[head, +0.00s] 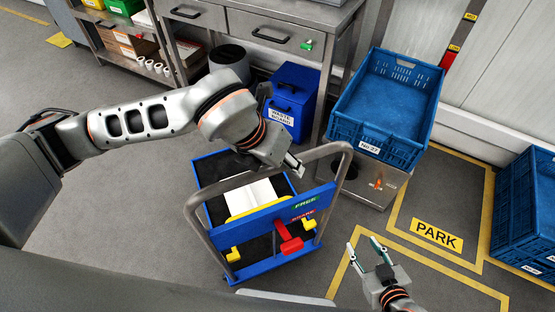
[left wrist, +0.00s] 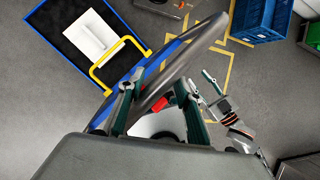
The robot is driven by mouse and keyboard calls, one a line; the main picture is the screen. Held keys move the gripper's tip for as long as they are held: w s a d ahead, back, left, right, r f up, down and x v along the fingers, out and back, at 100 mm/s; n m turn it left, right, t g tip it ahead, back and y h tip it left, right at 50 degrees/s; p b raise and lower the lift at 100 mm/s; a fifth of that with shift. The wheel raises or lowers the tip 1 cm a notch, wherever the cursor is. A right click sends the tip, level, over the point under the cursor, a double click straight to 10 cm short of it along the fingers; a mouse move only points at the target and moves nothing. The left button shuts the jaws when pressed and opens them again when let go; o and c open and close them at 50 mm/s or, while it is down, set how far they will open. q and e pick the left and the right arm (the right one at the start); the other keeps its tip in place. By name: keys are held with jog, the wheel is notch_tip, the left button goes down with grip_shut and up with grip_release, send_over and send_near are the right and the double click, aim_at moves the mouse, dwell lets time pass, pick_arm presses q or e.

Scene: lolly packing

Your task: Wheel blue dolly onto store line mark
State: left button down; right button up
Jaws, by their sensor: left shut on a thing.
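The blue dolly (head: 262,219) stands on the grey floor at the middle of the head view, with a black deck, a grey tubular handle and a front panel with a FREE label and a red lever (head: 291,244). A white flat piece (head: 252,197) with a yellow bar lies on its deck. My left gripper (head: 296,168) is at the dolly's handle; the left wrist view shows the grey handle tube (left wrist: 165,84) between its fingers. My right gripper (head: 368,254) is open and empty, right of the dolly. Yellow floor lines mark a bay with a PARK label (head: 437,235).
A blue crate labelled No 27 (head: 385,108) sits on a grey base (head: 365,188) right behind the dolly. Another blue crate (head: 525,215) is at the right edge. A blue waste bin (head: 291,100) and a steel bench (head: 275,30) stand behind. Floor left of the dolly is clear.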

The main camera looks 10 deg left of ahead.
pick_arm(q)
jog(key=shift+s+a+f, duration=0.25)
jog(key=shift+f, duration=0.05)
jog(key=shift+s+d, duration=0.15)
jog(key=shift+d, duration=0.15)
jog(key=s+d+b, duration=0.2)
jog(key=s+d, duration=0.2)
jog(key=d, duration=0.5)
jog(key=s+d+b, duration=0.2)
jog(key=s+d, duration=0.2)
jog(key=d, duration=0.6)
jog(key=shift+d, duration=0.2)
pick_arm(e)
jog(key=f, duration=0.2)
jog(key=s+f, duration=0.1)
jog(key=f, duration=0.2)
jog(key=shift+s+a+f, duration=0.2)
pick_arm(q)
jog(key=shift+w+r, duration=0.1)
